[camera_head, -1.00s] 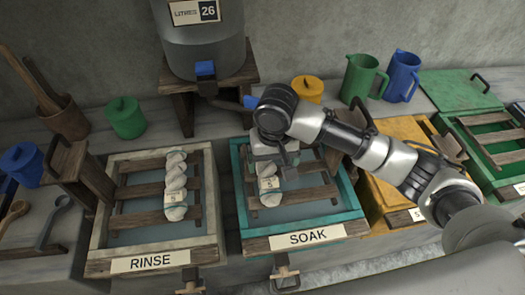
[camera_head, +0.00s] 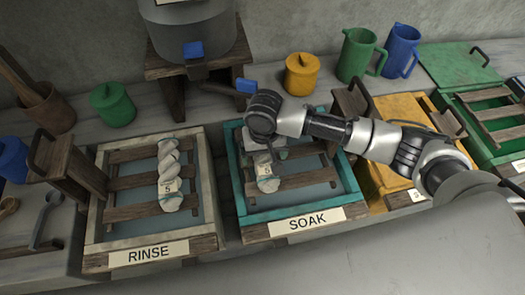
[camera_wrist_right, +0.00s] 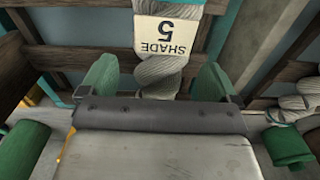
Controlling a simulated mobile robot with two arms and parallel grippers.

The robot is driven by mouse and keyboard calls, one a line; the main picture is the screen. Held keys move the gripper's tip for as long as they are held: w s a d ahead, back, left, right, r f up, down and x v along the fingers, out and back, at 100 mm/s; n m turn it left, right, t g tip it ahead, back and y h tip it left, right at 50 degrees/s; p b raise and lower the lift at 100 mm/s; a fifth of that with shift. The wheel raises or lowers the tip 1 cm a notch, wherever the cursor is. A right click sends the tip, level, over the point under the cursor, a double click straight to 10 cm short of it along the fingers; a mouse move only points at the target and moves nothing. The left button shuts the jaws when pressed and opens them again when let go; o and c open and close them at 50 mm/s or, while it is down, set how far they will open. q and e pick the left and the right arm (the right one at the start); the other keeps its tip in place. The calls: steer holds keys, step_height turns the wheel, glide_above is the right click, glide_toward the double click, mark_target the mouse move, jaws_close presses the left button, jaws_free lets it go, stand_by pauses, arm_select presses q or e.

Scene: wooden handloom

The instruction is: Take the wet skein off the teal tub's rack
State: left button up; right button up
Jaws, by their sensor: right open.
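The teal tub (camera_head: 352,187), labelled SOAK, has a rack of dark wooden slats (camera_head: 302,180). A pale twisted skein (camera_head: 268,184) with a paper tag lies on this rack; its far part is hidden by my right gripper (camera_head: 268,153). In the right wrist view the skein (camera_wrist_right: 157,75) carries a tag reading SHADE 5. My right gripper (camera_wrist_right: 160,85) is open there, with a green-padded finger on each side of the skein, apart from it. My left gripper is not in view.
A RINSE tub (camera_head: 97,215) at left holds another pale skein (camera_head: 169,175) on its rack. A yellow tub (camera_head: 400,112) and a green tub (camera_head: 468,132) stand at right. Behind are a grey tank (camera_head: 190,35) with a blue-handled tap, an orange jar (camera_head: 302,75) and a green jug (camera_head: 357,52).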

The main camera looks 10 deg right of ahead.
steer(key=shift+f, duration=0.9)
steer(key=shift+c, duration=0.4)
steer(key=c, duration=1)
steer(key=shift+r, duration=0.1)
steer(key=shift+r, duration=0.1)
